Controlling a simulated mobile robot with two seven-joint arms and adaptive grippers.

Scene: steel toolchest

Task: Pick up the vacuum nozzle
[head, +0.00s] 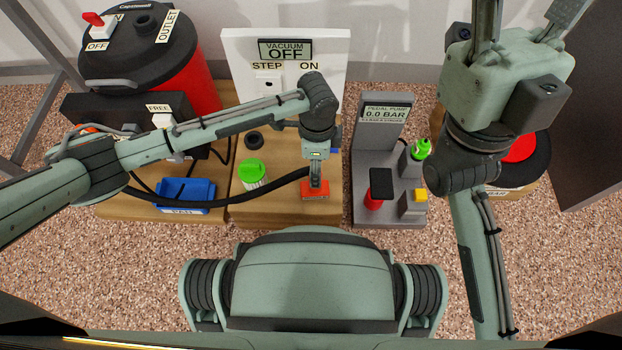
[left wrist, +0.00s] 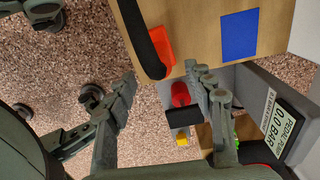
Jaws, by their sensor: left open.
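The vacuum nozzle (head: 315,190) is an orange-red piece at the end of a black hose (head: 262,194), lying on the wooden board's front part. My left gripper (head: 317,176) points down over the nozzle in the head view. In the left wrist view the nozzle (left wrist: 164,47) and hose end show above the gap between the open left fingers (left wrist: 168,92); nothing is between the fingertips. Whether a finger touches the nozzle cannot be told. My right gripper (head: 525,22) is raised at the upper right, its fingertips cut off by the picture edge.
A green-lidded jar (head: 252,173) and blue tray (head: 186,192) stand left of the nozzle. A grey pedal pump (head: 367,150) stands to its right. Behind are the white vacuum panel (head: 335,45) reading OFF and a red-black vacuum (head: 197,85). Speckled floor lies in front.

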